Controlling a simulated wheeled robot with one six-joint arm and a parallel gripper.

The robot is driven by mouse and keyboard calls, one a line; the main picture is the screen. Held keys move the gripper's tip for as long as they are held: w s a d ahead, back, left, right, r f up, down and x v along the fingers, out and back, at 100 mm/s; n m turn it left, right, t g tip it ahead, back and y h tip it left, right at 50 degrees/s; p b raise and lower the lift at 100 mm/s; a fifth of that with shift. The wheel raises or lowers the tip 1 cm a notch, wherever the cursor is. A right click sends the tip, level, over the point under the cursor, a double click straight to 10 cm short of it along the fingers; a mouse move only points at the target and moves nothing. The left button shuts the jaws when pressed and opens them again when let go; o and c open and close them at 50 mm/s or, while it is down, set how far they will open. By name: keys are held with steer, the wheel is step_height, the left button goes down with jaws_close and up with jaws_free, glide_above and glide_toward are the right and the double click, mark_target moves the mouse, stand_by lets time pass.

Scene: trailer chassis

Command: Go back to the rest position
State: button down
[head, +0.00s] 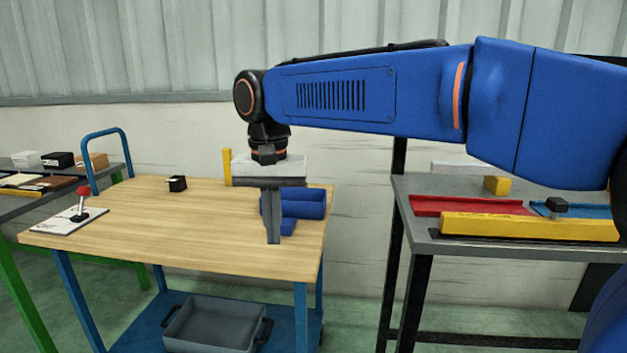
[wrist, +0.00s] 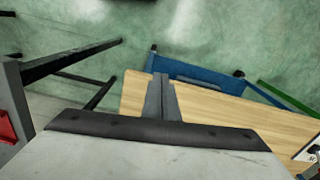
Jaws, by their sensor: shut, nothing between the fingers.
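My gripper (head: 273,241) points straight down over the right part of the wooden table top in the head view. Its fingers are together with nothing between them. It also shows in the wrist view (wrist: 162,78), in front of the wooden top. My blue arm reaches in from the right. Blue pieces (head: 302,204) show beside and partly behind the fingers; whether the fingers touch them cannot be told.
The wooden table (head: 180,225) carries a small black box (head: 177,183) and a white plate with a red-knobbed lever (head: 82,205). A grey bin (head: 212,324) is on its lower shelf. A grey table (head: 425,238) at right holds a yellow bar (head: 530,227) and a red tray (head: 465,205).

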steer(key=s+d+f+t, duration=0.1)
steer(key=s+d+f, duration=0.15)
steer(key=d, duration=0.95)
steer(key=s+d+f+t, duration=0.1)
steer(key=s+d+f, duration=0.15)
steer(key=d, duration=0.85)
steer(key=s+d+f+t, duration=0.2)
steer(key=s+d+f, duration=1)
steer(key=d, duration=0.2)
steer(key=shift+s+f+t, duration=0.2)
steer(key=shift+s+t, duration=0.15)
steer(key=shift+t, duration=0.05)
